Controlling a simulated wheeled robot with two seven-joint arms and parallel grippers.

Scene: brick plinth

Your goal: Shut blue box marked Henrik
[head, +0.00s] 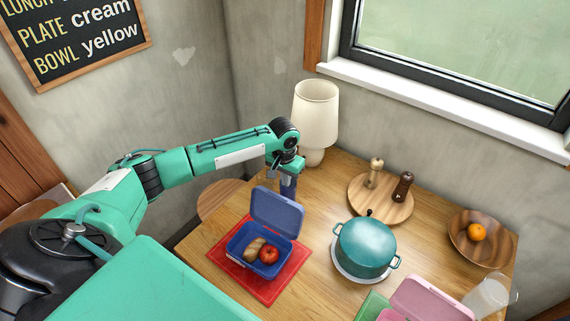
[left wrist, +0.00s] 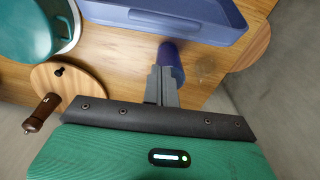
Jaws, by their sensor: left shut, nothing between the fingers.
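The blue box (head: 234,244) stands on a red mat (head: 266,290) with its lid (head: 277,212) open and raised at the back. A bread roll (head: 254,248) and a red apple (head: 269,254) lie inside. No name is readable on it. My left gripper (head: 287,173) is shut and empty, behind and above the lid. In the left wrist view its fingers (left wrist: 161,86) point toward a dark blue cylinder (left wrist: 171,58) beside the lid (left wrist: 190,18); I cannot tell whether they touch it. The cylinder also shows in the head view (head: 288,187). My right gripper is out of view.
A teal pot (head: 365,247) stands right of the box. A pink box (head: 425,300) is at the front right. A lamp (head: 315,115), a round board (head: 381,208) with two mills and a wooden bowl (head: 490,255) with an orange are further back.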

